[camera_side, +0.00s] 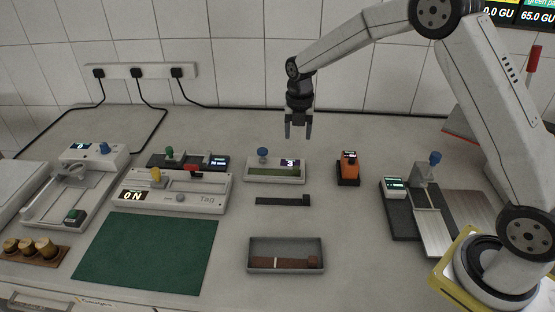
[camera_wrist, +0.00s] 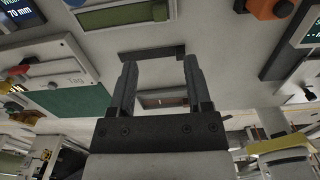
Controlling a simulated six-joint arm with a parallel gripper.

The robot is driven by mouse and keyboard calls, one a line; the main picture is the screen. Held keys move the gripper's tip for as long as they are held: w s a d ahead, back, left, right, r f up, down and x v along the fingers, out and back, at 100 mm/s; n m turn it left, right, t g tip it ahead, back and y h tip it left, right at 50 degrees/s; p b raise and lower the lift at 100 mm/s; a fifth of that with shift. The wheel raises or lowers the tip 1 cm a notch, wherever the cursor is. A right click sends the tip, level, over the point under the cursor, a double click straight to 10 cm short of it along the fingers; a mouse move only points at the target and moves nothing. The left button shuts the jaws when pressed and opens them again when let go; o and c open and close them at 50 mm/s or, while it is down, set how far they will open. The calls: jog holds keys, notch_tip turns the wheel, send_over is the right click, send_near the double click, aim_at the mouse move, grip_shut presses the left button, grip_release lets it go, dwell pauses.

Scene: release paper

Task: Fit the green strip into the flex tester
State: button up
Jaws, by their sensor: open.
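A green strip (camera_side: 274,171) lies in the recess of a low white device (camera_side: 254,180) with a blue knob and a small display, in the middle of the bench. No label tells me which device is the flex tester. My gripper (camera_side: 298,136) hangs above the bench, pointing down, near the white device's right half in the side view. Its jaws are apart and empty; in the wrist view my gripper (camera_wrist: 158,70) has only bench and tools between its fingers.
A dark bar (camera_side: 283,200) lies in front of the white device. A grey tray (camera_side: 252,262) holds a brown strip. An orange instrument (camera_side: 347,168) stands to the right, a green mat (camera_side: 145,252) lies left. A dark-based device (camera_side: 400,222) stands further right.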

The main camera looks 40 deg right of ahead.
jog(key=shift+s, duration=0.1)
jog(key=s+a+m+t, duration=0.1)
jog(key=s+a+m, duration=0.1)
jog(key=s+m, duration=0.9)
jog(key=s+a+r+m+t, duration=0.1)
jog(key=s+m, duration=1.1)
jog(key=m, duration=0.4)
jog(key=shift+s+a+t, duration=0.15)
jog(key=shift+a+t, duration=0.15)
jog(key=shift+a, duration=0.05)
dwell(0.4)
